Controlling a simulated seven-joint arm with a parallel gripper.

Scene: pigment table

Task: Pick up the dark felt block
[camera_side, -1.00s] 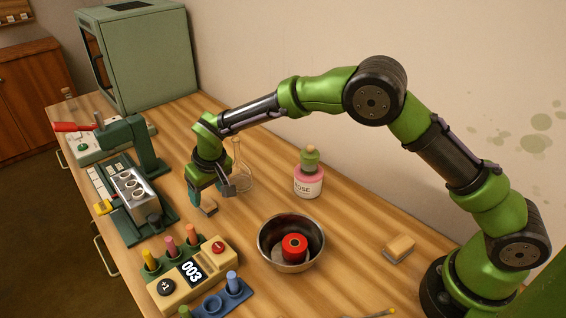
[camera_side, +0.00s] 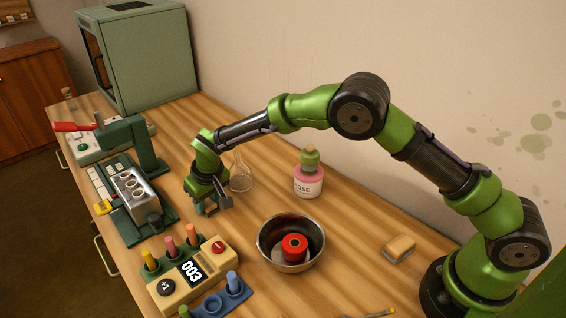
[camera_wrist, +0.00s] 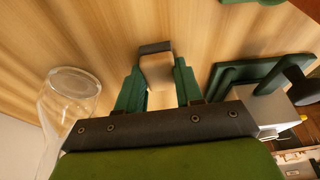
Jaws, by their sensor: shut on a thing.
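The dark felt block (camera_wrist: 156,72) is a light wooden block with a dark felt strip along its far edge in the wrist view. My gripper (camera_wrist: 157,68) has one green finger on each side of it and is shut on it. In the side view my gripper (camera_side: 211,204) points down, low over the table left of centre. The block is mostly hidden behind the fingers there. I cannot tell whether it still touches the table.
A clear glass flask (camera_side: 241,178) stands close behind my gripper. A pink bottle (camera_side: 308,182), a metal bowl (camera_side: 268,256) with a red-topped piece, and another wooden block (camera_side: 399,248) lie to the right. A green device with a metal holder (camera_side: 131,188) stands to the left.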

